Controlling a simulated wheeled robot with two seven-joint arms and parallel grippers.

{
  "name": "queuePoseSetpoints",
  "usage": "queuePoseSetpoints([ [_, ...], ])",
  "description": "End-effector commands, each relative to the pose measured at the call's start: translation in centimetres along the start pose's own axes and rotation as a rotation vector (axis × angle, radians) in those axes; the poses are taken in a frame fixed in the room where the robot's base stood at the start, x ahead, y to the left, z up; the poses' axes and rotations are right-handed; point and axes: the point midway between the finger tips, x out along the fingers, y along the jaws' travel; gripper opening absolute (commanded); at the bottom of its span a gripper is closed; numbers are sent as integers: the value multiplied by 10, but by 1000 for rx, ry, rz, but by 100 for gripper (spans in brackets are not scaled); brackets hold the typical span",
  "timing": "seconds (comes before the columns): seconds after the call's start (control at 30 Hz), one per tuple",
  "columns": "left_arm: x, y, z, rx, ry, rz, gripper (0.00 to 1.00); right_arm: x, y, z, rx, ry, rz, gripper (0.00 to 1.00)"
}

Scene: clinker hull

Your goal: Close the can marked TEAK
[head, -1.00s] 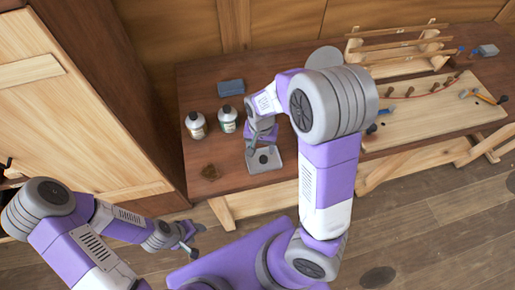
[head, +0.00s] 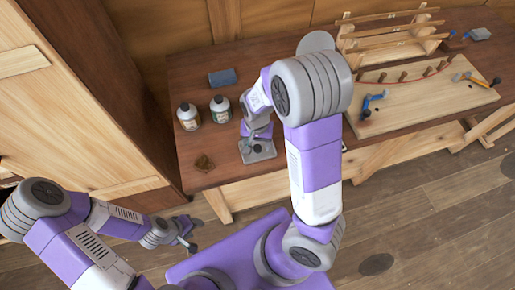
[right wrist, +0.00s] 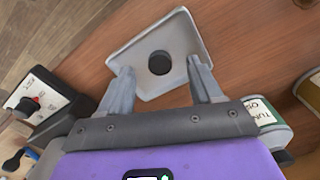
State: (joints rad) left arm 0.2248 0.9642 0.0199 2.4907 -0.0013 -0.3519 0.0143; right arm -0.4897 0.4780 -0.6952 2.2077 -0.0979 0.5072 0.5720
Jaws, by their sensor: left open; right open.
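Two cans with pale labels stand on the bench in the head view: a left one (head: 188,118) with a brownish label and a right one (head: 220,110) with a greenish label. No TEAK lettering is readable. A black round cap (right wrist: 160,62) lies in a shallow grey tray (right wrist: 183,33). My right gripper (right wrist: 160,70) is open, its fingers on either side of the cap; contact cannot be told. My left gripper (head: 190,243) is open and empty, off the bench's front.
A blue block (head: 222,77) lies behind the cans and a brown lump (head: 204,163) in front of them. A cabinet (head: 75,100) stands at left.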

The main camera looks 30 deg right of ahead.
Motion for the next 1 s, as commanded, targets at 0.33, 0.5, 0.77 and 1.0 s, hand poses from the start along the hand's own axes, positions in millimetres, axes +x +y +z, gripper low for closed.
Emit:
queuePoseSetpoints([
  [0.33, 10, -4, 0, 0, 0, 0, 52, 30, 2, 0, 1, 0, 0, 64],
  [0.5, 10, -4, 0, 0, 0, 0, 52, 29, 2, 0, 0, 0, 0, 64],
  [0.77, 10, -4, 0, 0, 0, 0, 52, 29, 2, -1, 0, 0, 0, 37],
  [1.0, 10, -4, 0, 0, 0, 0, 52, 29, 2, -1, 1, 0, 0, 6],
])
